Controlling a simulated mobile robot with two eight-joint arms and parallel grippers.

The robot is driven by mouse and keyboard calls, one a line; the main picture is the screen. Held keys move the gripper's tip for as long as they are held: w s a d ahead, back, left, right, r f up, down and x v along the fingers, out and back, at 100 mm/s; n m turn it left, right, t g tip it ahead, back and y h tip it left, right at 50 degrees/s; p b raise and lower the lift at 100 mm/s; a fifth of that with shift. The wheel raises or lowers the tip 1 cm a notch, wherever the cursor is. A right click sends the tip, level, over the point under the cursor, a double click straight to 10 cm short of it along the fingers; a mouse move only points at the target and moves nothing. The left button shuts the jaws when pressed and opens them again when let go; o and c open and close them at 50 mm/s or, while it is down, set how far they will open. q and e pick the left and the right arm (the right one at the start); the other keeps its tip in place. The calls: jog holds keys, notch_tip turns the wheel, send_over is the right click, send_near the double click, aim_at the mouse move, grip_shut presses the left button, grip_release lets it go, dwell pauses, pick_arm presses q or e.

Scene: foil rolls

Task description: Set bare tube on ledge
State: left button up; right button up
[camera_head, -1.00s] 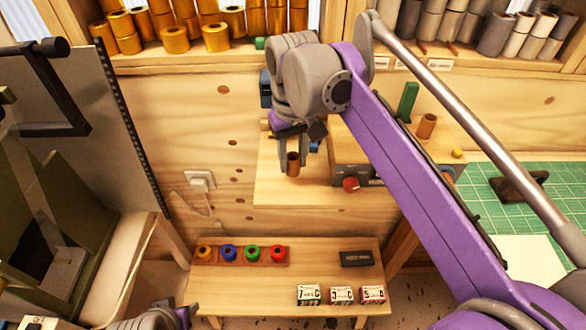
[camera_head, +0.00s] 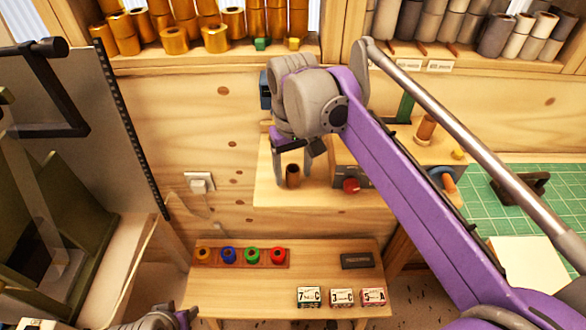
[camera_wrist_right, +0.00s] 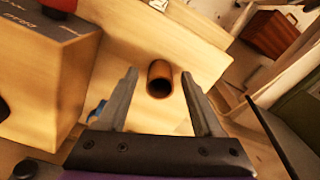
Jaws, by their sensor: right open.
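A bare brown tube (camera_head: 293,176) stands upright on the pale wooden ledge (camera_head: 262,192), left of the grey unit with the red knob. My right gripper (camera_head: 293,183) is open above and around it, with a finger on each side. In the right wrist view the tube (camera_wrist_right: 160,78) shows its dark open end between the spread fingers (camera_wrist_right: 160,85), with gaps on both sides. My left gripper (camera_head: 182,317) is only partly in view at the bottom left edge, and its jaws cannot be made out.
The grey unit with a red knob (camera_head: 351,185) is close right of the tube. Another brown tube (camera_head: 426,127) stands farther right. Gold rolls (camera_head: 215,38) fill the shelf above. A low bench (camera_head: 235,290) holds coloured rings and small labelled boxes. The ledge's left part is clear.

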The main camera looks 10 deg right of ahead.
notch_tip(320, 180, up, 12)
jog(key=p, duration=0.2)
jog(key=shift+r, duration=0.15)
